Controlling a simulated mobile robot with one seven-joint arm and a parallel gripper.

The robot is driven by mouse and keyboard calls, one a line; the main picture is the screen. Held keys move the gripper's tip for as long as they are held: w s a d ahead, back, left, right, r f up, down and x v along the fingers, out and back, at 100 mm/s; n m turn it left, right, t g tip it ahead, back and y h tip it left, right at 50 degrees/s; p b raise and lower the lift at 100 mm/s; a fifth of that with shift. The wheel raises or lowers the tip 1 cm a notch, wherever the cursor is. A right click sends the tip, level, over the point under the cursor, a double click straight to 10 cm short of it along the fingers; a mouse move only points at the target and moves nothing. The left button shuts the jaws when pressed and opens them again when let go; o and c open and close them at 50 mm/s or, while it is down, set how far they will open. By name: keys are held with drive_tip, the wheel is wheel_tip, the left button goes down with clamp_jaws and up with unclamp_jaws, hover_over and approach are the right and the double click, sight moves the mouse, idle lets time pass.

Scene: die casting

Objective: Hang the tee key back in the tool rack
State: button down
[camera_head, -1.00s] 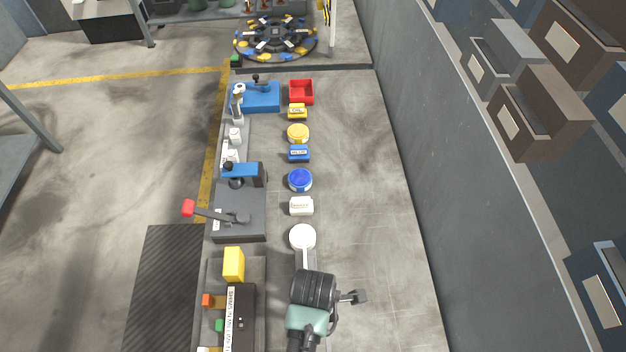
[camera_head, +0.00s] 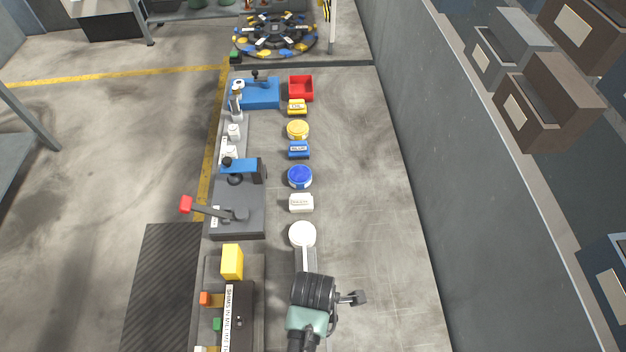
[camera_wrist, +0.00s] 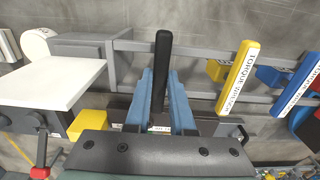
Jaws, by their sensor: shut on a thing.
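In the wrist view, my gripper (camera_wrist: 163,82) is shut on a black bar-shaped handle (camera_wrist: 163,50), which appears to be the tee key. The handle stands upright in the picture between the two blue fingers. The rest of the key is hidden by the fingers and the gripper body. A grey railed frame (camera_wrist: 205,48), apparently the tool rack, runs behind the handle. I cannot tell whether the key touches the rack. In the head view, my wrist covers the gripper's fingers and the key.
A yellow torque wrench handle (camera_wrist: 239,78) and a white-labelled one (camera_wrist: 297,85) are at the right of the rack. A white panel (camera_wrist: 50,82) and a yellow block (camera_wrist: 88,124) are at the left. The bench's right side (camera_head: 375,190) is clear.

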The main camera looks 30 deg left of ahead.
drive_tip(key=shift+f, duration=0.25)
idle(0.4)
drive_tip(key=c, duration=0.7)
unclamp_jaws()
wheel_tip(320, 180, up, 13)
drive_tip(key=shift+b, duration=0.8)
